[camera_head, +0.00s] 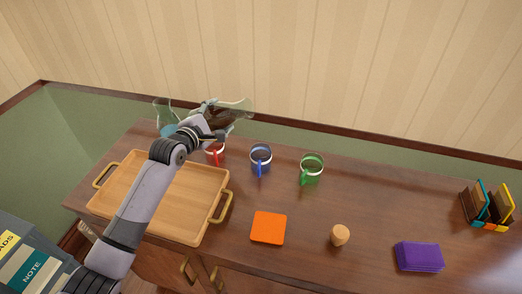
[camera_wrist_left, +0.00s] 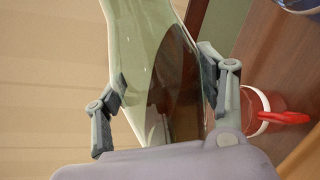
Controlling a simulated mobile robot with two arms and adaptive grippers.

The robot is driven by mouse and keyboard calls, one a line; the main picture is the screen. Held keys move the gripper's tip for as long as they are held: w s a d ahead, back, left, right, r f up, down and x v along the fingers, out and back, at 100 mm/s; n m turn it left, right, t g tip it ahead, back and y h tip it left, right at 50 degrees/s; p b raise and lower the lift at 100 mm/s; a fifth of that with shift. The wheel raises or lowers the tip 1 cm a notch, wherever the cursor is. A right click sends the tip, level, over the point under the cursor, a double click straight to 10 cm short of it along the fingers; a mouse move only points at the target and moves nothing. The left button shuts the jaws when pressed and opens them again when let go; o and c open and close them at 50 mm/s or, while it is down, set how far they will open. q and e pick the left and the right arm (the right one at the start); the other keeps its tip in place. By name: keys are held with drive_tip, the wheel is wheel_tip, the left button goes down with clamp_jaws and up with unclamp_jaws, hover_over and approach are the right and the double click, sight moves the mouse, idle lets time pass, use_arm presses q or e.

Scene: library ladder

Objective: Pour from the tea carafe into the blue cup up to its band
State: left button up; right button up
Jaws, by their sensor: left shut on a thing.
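The tea carafe (camera_head: 232,114), clear glass with dark brown tea, is near the back of the desk. It also shows in the left wrist view (camera_wrist_left: 150,45), leaning across the picture with tea along one side. My left gripper (camera_wrist_left: 162,82) is shut on it, one finger on each side; in the head view the gripper (camera_head: 213,132) partly hides it. The blue cup (camera_head: 261,162) stands upright on the desk, right of the carafe and apart from it. A bit of its rim shows in the wrist view's top right corner (camera_wrist_left: 298,6). My right gripper is not in view.
A red cup (camera_head: 215,157) stands close to my left gripper; a green cup (camera_head: 312,172) is right of the blue one. Another glass vessel (camera_head: 164,118) is at back left. A wooden tray (camera_head: 205,225), orange square (camera_head: 268,228), cork-like piece (camera_head: 340,235) and purple stack (camera_head: 418,257) lie in front.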

use_arm(q)
drive_tip(key=shift+a+r, duration=0.15)
drive_tip(key=shift+f+m+b, duration=0.2)
drive_tip(key=shift+m+b, duration=0.1)
drive_tip(key=shift+b, duration=0.15)
drive_tip(key=shift+f, duration=0.1)
drive_tip(key=shift+f+b, duration=0.1)
drive_tip(key=shift+b, duration=0.2)
drive_tip(key=shift+f+y, duration=0.1)
drive_tip(key=shift+y, duration=0.2)
drive_tip(key=shift+a+f+m+b, duration=0.15)
drive_tip(key=shift+m+b, duration=0.15)
drive_tip(key=shift+b, duration=0.15)
